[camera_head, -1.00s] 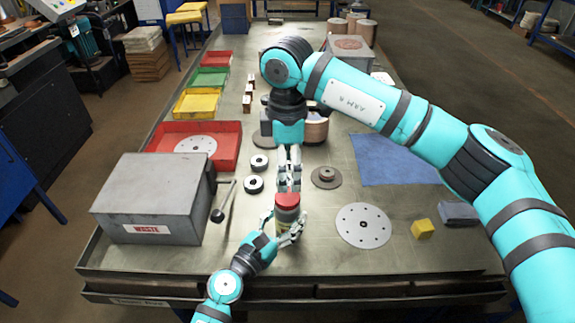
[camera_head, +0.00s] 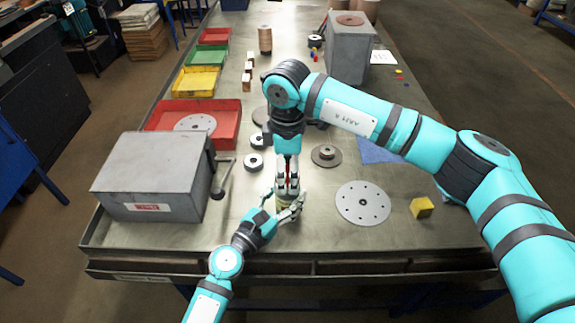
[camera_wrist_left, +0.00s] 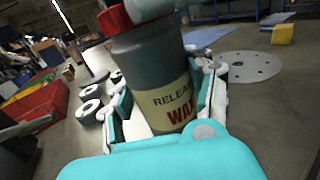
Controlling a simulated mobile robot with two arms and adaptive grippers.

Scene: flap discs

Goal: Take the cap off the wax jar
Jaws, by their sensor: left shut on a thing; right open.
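The wax jar (camera_wrist_left: 150,62) is a dark grey-green cylinder with a cream label reading "RELEASE WAX". My left gripper (camera_head: 284,207) is shut on its body near the table's front; its fingers (camera_wrist_left: 160,92) flank the jar in the left wrist view, where the jar looks tilted. The red cap (camera_wrist_left: 114,20) is on the jar's top, partly cut off by the frame and partly covered by a teal part of mine. My right gripper (camera_head: 288,184) is open, pointing down over the jar's top. It hides most of the jar and cap in the head view.
A grey waste box (camera_head: 152,180) with a lever stands left of the jar. A perforated disc (camera_head: 363,203) and yellow block (camera_head: 422,207) lie right. Black-and-white rings (camera_head: 253,162) and a brown disc (camera_head: 326,156) lie behind. Red tray (camera_head: 222,122) is at left.

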